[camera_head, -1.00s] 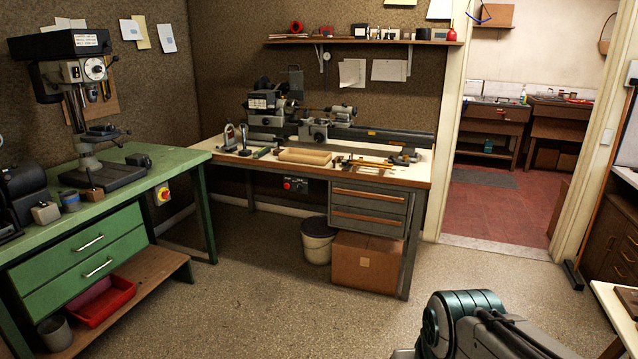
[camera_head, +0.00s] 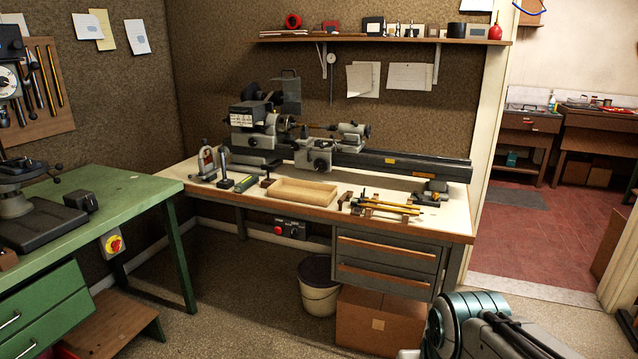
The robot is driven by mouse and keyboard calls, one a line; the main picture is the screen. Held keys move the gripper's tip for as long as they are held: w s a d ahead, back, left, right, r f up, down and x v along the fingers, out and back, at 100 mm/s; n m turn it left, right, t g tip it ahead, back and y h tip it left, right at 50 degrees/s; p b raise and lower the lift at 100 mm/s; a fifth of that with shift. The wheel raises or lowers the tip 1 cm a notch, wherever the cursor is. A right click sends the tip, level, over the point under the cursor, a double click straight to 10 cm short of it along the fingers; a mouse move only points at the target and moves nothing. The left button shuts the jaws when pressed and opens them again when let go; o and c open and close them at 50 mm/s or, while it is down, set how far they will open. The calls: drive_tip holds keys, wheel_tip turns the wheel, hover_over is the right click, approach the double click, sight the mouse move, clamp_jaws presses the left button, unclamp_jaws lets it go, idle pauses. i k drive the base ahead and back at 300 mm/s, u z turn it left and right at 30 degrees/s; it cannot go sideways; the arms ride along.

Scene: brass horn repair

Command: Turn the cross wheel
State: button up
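A small grey lathe (camera_head: 400,163) stands along the back of the workbench against the brown wall. Its headstock (camera_head: 250,120) is at the left and its carriage (camera_head: 316,156) sits near the middle of the bed. Small knobs and wheels show on the carriage front, but they are too small for me to tell which is the cross wheel. My arm shows at the bottom right of the picture, well in front of the bench and apart from the lathe. My gripper's fingers are not in view.
The workbench (camera_head: 448,226) holds a wooden tray (camera_head: 303,192), brass rods (camera_head: 385,206) and small tools before the lathe. A bucket (camera_head: 319,290) and cardboard box (camera_head: 380,318) stand below. A green bench (camera_head: 120,205) stands left; a doorway opens right. Floor before the bench is clear.

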sight(296, 146)
drive_tip(key=u, duration=0.15)
drive_tip(key=i, duration=1.75)
drive_tip(key=u, duration=0.25)
drive_tip(key=i, duration=1.1)
drive_tip(key=u, duration=0.15)
